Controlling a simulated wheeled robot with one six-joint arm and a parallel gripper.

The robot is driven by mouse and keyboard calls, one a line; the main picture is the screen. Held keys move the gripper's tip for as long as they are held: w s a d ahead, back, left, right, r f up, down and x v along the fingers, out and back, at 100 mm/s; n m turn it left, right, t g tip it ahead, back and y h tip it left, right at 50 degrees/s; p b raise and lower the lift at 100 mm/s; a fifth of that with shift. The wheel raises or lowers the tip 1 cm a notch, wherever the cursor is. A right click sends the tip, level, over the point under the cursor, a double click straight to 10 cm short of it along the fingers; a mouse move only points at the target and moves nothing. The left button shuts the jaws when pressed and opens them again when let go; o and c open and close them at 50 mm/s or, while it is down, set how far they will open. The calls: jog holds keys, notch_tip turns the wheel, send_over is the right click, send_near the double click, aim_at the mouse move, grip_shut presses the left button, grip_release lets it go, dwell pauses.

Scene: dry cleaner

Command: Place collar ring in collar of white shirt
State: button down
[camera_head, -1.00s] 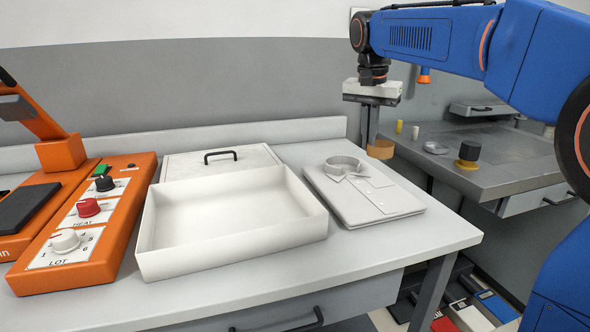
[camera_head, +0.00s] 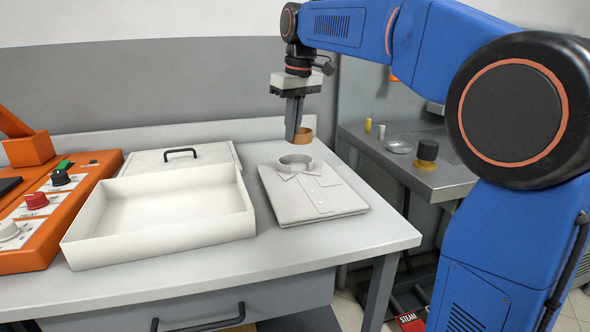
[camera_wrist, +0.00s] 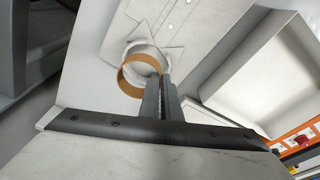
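The folded white shirt (camera_head: 318,201) lies flat on the grey table, with its collar (camera_head: 296,163) standing up as a round band at the far end. My gripper (camera_head: 294,138) points down and is shut on the tan collar ring (camera_head: 305,136). It holds the ring by its wall, above and slightly behind the collar in the head view. In the wrist view the ring (camera_wrist: 127,80) hangs beside the fingertips (camera_wrist: 162,80) and partly overlaps the shirt collar (camera_wrist: 148,52). The ring is apart from the collar in the head view.
A white open tray (camera_head: 160,238) stands left of the shirt, with a handled white lid (camera_head: 215,157) behind it. An orange control panel (camera_head: 60,215) is at far left. A side counter (camera_head: 400,165) with small items stands right, across a gap.

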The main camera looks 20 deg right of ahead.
aim_at(298, 173)
jog(key=shift+s+d+f+n+g+y, duration=0.15)
jog(key=shift+d+f+n+g, duration=0.15)
jog(key=shift+f+n, duration=1.5)
jog(key=shift+w+d+f+n+g+y, duration=0.1)
jog(key=shift+d+f+n+g+y, duration=0.25)
jog(key=shift+f+n, duration=1.4)
jog(key=shift+s+d+f+n+g, duration=0.15)
jog(key=shift+d+f+n, duration=0.4)
jog(key=shift+n, duration=2.3)
jog(key=shift+a+f, duration=0.15)
jog(key=shift+f, duration=0.1)
jog(key=c, duration=2)
grip_release()
notch_tip(298, 173, up, 12)
jog(key=d, duration=0.1)
jog(key=shift+d, duration=0.4)
